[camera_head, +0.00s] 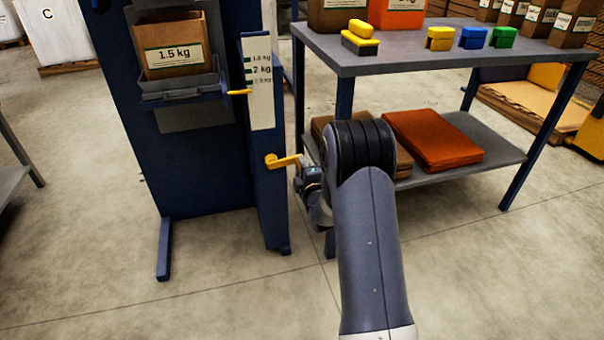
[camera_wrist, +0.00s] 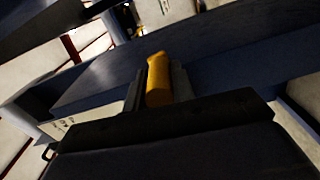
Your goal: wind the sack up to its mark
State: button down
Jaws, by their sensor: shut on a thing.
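The brown sack (camera_head: 170,48), labelled 1.5 kg, sits on a grey cradle (camera_head: 183,88) at the front of the blue machine. A white scale (camera_head: 262,105) on the post beside it carries marks for several weights, with 1.5 kg at the top and 2 kg below it. The yellow pointer (camera_head: 238,92) is level with a spot below the lowest mark. The yellow crank (camera_head: 282,161) sticks out from the post lower down. My gripper (camera_head: 300,176) is at the crank's outer end, partly hidden by my arm. In the wrist view its jaws are shut on the yellow crank handle (camera_wrist: 158,82).
A grey table (camera_head: 400,58) stands to the right, with sacks and yellow, blue and green blocks on top. Its lower shelf (camera_head: 470,165) holds brown and orange flat stacks, close behind my arm. The floor in front of the machine is clear.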

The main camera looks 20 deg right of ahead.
jog(key=r+n, duration=0.1)
jog(key=n, duration=0.1)
jog(key=a+r+n, duration=0.1)
jog(key=r+n, duration=0.1)
jog(key=shift+r+n, duration=0.25)
jog(key=shift+n, duration=0.05)
jog(key=a+r+n, duration=0.3)
jog(key=a+n, duration=0.1)
jog(key=a, duration=0.2)
jog(key=shift+a+r+n, duration=0.2)
jog(key=shift+r+n, duration=0.15)
jog(key=shift+n, duration=0.05)
jog(key=shift+a, duration=0.1)
dwell(0.4)
jog(key=c, duration=1.2)
grip_release()
jog(key=shift+s, duration=0.1)
